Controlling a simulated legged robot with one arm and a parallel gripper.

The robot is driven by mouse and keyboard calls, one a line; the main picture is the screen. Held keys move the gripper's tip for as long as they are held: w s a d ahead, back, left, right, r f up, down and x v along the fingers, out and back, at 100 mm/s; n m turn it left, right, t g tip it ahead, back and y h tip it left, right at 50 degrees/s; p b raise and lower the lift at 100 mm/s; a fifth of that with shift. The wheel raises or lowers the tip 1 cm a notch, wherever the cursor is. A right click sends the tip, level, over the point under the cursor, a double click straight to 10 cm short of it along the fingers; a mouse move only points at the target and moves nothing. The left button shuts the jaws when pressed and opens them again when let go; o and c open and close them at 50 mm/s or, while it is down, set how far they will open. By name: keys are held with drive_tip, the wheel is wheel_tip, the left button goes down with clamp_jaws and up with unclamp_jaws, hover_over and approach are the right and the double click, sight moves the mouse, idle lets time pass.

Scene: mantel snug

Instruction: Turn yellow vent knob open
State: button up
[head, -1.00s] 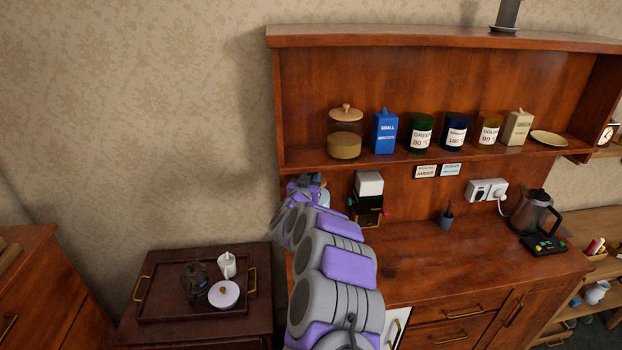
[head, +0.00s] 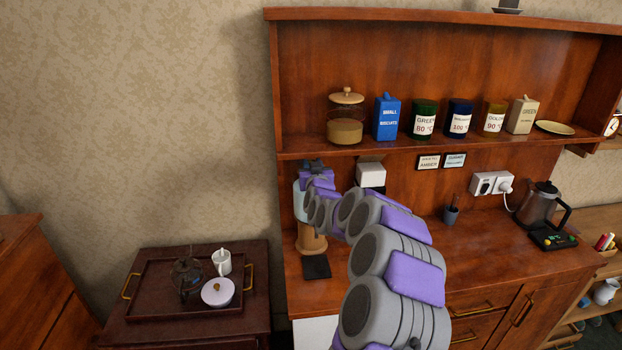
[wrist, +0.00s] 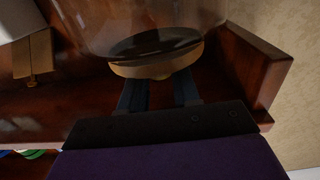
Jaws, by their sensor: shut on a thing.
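In the head view my gripper (head: 314,166) is at the left end of the dresser, by a pale vessel (head: 298,203) on a wooden base (head: 311,241). My arm hides part of the vessel.
A white-topped grinder (head: 370,173) stands right behind my arm. The shelf (head: 300,148) above carries a lidded jar (head: 345,118) and several tins. A dark mat (head: 316,267) lies on the counter (head: 470,242). A tea tray (head: 160,308) is at lower left.

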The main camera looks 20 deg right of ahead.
drive_tip(key=shift+s+d+f+n+y, duration=0.1)
drive_tip(key=shift+d+f+n+y, duration=0.15)
drive_tip(key=shift+n+y, duration=0.5)
drive_tip(key=shift+d+r+n+t+y+p, duration=0.15)
drive_tip(key=shift+r+n+t+y+p, duration=0.15)
drive_tip(key=shift+n+y+p, duration=0.5)
drive_tip(key=y+p, duration=0.1)
drive_tip(key=p, duration=0.1)
drive_tip(key=n+y+p, duration=0.1)
drive_tip(key=p, duration=0.2)
drive_tip(key=y+p, duration=0.2)
drive_tip(key=shift+d+r+n+p, duration=0.1)
drive_tip(key=shift+d+n+p, duration=0.15)
drive_tip(key=shift+p, duration=0.05)
drive_tip(key=n+y+p, duration=0.1)
drive_tip(key=y+p, duration=0.1)
drive_tip(key=p, duration=0.2)
drive_tip(key=shift+n+y+p, duration=0.25)
drive_tip(key=shift+n+p, duration=0.05)
drive_tip(key=shift+p, duration=0.3)
drive_tip(key=o, duration=1)
drive_tip(key=shift+d, duration=0.1)
drive_tip(key=v, duration=1.7)
drive_tip(key=shift+d, duration=0.2)
